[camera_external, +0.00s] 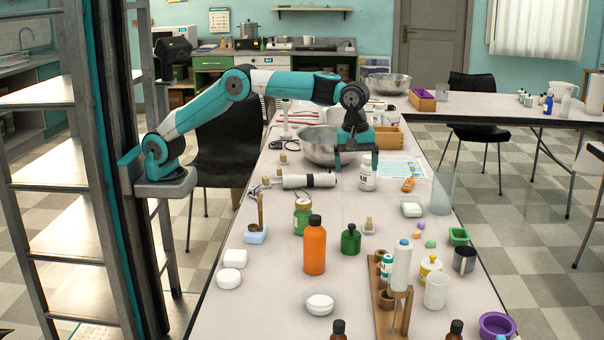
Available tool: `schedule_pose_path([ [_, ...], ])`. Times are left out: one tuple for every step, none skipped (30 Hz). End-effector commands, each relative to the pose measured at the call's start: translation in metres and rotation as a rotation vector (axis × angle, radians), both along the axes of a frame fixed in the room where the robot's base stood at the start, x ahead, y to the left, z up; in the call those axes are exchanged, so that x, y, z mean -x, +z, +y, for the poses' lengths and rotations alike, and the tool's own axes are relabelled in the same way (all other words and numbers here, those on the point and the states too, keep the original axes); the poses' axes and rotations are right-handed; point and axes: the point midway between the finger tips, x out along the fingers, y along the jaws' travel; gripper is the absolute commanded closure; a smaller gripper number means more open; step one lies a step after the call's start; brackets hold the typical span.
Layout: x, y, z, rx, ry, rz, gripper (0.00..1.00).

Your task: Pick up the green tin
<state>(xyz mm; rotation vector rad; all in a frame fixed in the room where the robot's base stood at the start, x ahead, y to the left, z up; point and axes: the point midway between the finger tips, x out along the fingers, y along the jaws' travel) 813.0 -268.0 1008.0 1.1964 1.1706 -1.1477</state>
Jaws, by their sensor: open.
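A green tin-like jar (302,218) with a pale lid and a label stands upright on the long table, left of the middle and just behind an orange bottle. A small dark green bottle (350,240) with a black cap stands to its right. My gripper (357,166) points down with its fingers apart and nothing visible between them. It is farther back along the table than the green jar and to its right, beside the metal bowl and over a white bottle. The gap between jar and gripper is clearly open.
The orange bottle (314,246) stands tall close to the jar. A steel bowl (318,147), a white roll (309,181), a white bottle (368,178) and a wooden rack (380,298) with bottles crowd the table (262,290). A small green tray (459,236) lies at right.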

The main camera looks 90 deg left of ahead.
Motion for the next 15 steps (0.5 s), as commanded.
schedule_pose_path([
  [0.000, 0.004, 0.004, -0.007, 0.042, 0.029, 0.10],
  [0.001, 0.005, 0.006, -0.011, 0.068, 0.048, 0.10],
  [0.002, 0.006, 0.008, -0.017, 0.098, 0.068, 0.10],
  [0.003, -0.008, 0.008, -0.017, 0.091, 0.070, 0.10],
  [0.004, -0.014, 0.007, -0.017, 0.089, 0.068, 0.10],
  [0.004, -0.021, 0.007, -0.016, 0.088, 0.066, 0.10],
  [0.004, -0.025, 0.007, -0.016, 0.088, 0.066, 0.10],
  [0.003, -0.033, 0.007, -0.017, 0.087, 0.066, 0.10],
  [0.003, -0.040, 0.007, -0.016, 0.087, 0.065, 0.10],
  [0.003, -0.043, 0.007, -0.016, 0.087, 0.063, 0.10],
  [0.003, -0.047, 0.007, -0.016, 0.086, 0.064, 0.10],
  [0.003, -0.052, 0.007, -0.015, 0.086, 0.063, 0.10],
  [0.003, -0.056, 0.007, -0.015, 0.086, 0.062, 0.10],
  [0.003, -0.061, 0.007, -0.016, 0.085, 0.063, 0.10],
  [0.003, -0.068, 0.007, -0.016, 0.085, 0.063, 0.10],
])
